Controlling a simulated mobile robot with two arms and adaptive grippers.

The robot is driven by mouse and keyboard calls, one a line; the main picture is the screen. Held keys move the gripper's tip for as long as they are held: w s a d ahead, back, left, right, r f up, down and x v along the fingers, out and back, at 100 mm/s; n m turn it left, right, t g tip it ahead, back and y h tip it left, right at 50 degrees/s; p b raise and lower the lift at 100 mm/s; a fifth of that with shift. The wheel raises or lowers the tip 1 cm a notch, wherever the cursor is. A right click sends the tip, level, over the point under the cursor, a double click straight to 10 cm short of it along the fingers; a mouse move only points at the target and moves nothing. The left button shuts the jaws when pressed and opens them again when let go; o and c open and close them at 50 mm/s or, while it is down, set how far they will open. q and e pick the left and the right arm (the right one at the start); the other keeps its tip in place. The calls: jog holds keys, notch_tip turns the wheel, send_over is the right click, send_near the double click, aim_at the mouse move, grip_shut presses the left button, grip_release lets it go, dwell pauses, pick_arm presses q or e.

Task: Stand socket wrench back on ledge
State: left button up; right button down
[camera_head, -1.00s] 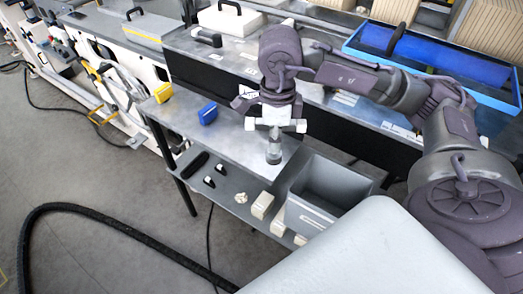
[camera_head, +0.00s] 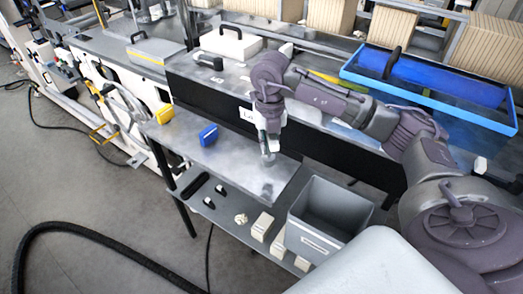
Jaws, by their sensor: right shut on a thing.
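My right gripper (camera_head: 262,124) points down over the back of the grey metal worktop (camera_head: 232,160), in front of the black upright face. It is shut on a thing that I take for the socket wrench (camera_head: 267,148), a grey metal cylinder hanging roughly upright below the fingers. The gripper and arm hide its upper part. I cannot tell whether its lower end touches the worktop. The raised grey ledge (camera_head: 228,78) runs along behind, above the black face. My left gripper is not in view.
A blue block (camera_head: 208,134) and a yellow block (camera_head: 165,114) stand on the worktop, left of the gripper. A grey bin (camera_head: 328,215) and several small items sit lower in front. A blue tray (camera_head: 430,90) with a blue roll lies at back right.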

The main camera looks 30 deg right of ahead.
jog(key=w+f, duration=0.1)
jog(key=f+p, duration=0.1)
jog(key=f, duration=0.1)
jog(key=w+f, duration=0.1)
jog(key=shift+w+a+f+p, duration=0.2)
jog(key=shift+w+f+p, duration=0.15)
jog(key=shift+f+p, duration=0.05)
jog(key=shift+f, duration=0.45)
jog(key=shift+f, duration=0.1)
jog(key=c, duration=1.2)
grip_release()
